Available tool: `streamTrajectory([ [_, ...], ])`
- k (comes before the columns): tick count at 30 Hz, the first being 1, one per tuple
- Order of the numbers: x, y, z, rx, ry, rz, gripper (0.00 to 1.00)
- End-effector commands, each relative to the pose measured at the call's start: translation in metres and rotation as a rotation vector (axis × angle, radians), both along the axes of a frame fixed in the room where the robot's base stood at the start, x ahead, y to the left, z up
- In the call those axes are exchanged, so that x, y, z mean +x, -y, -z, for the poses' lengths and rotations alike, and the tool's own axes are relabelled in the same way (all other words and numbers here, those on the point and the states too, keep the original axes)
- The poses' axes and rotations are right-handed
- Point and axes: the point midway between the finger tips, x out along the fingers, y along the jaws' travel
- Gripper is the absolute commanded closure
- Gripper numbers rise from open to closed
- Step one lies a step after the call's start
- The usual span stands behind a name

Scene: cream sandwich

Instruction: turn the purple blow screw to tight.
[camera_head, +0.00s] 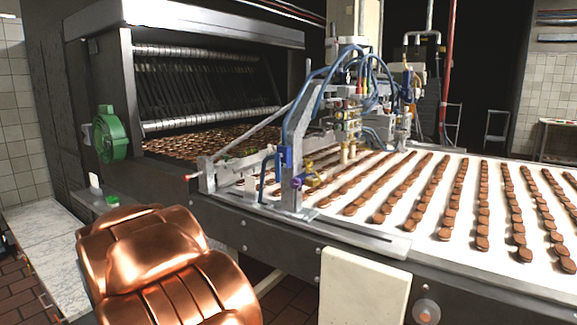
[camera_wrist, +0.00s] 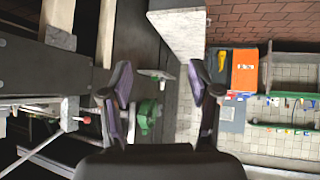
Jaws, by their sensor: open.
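The purple blow screw (camera_head: 297,183) is a small knob low on the metal bracket at the front edge of the conveyor in the head view. It sits below a blue fitting (camera_head: 285,156) and beside a yellow one (camera_head: 312,180). I cannot make out the screw in the wrist view, and its tightness cannot be told. My gripper (camera_wrist: 158,72) shows in the wrist view with its two fingers wide apart and nothing between them. The gripper is not visible in the head view.
The white conveyor (camera_head: 455,190) carries rows of brown biscuits. A green wheel (camera_head: 110,135) is on the machine's left side; a green part also shows beyond my fingers (camera_wrist: 148,115). An orange box (camera_wrist: 244,70) lies right in the wrist view. A pale panel (camera_head: 362,290) hangs below the frame.

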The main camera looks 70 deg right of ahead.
Motion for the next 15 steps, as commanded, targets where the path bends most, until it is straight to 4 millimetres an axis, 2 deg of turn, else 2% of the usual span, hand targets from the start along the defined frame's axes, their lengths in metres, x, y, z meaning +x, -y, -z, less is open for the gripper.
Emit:
streamTrajectory([
  [1, 0.000, 0.034, -0.026, -0.058, 0.021, 0.064, 0.38],
  [4, -0.010, 0.100, -0.056, -0.189, 0.049, 0.194, 0.38],
  [7, -0.034, 0.163, -0.088, -0.330, 0.050, 0.332, 0.38],
  [9, -0.058, 0.203, -0.111, -0.431, 0.035, 0.431, 0.38],
  [12, -0.100, 0.252, -0.142, -0.571, -0.011, 0.572, 0.38],
  [15, -0.144, 0.287, -0.170, -0.697, -0.075, 0.700, 0.38],
])
